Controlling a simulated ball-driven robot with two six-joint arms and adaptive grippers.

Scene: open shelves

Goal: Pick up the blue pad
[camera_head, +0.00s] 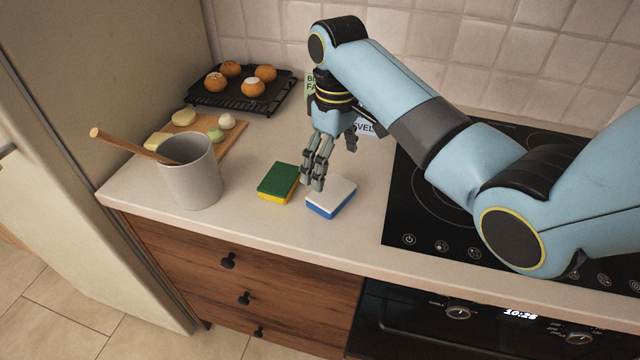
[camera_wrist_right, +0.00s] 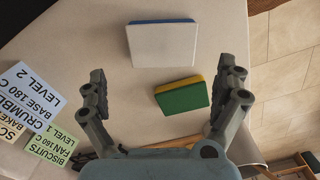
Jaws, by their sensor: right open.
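The blue pad (camera_head: 331,197) is a sponge block with a white top and a blue lower layer, lying flat on the counter left of the hob. In the right wrist view the pad (camera_wrist_right: 162,46) lies beyond the fingertips, white face showing with a thin blue edge. My right gripper (camera_head: 333,168) is open and empty, pointing down above the counter beside the pad. In the wrist view its fingers (camera_wrist_right: 165,72) are spread wide. A green and yellow sponge (camera_head: 279,182) lies just left of the pad; it also shows in the wrist view (camera_wrist_right: 182,97). My left gripper is not in view.
A grey pot (camera_head: 191,178) with a wooden spoon stands left of the sponges. Behind it are a wooden board (camera_head: 231,140) with food and a black rack (camera_head: 272,98) with buns. Recipe cards (camera_wrist_right: 30,90) lie behind the gripper. The counter's front strip is clear.

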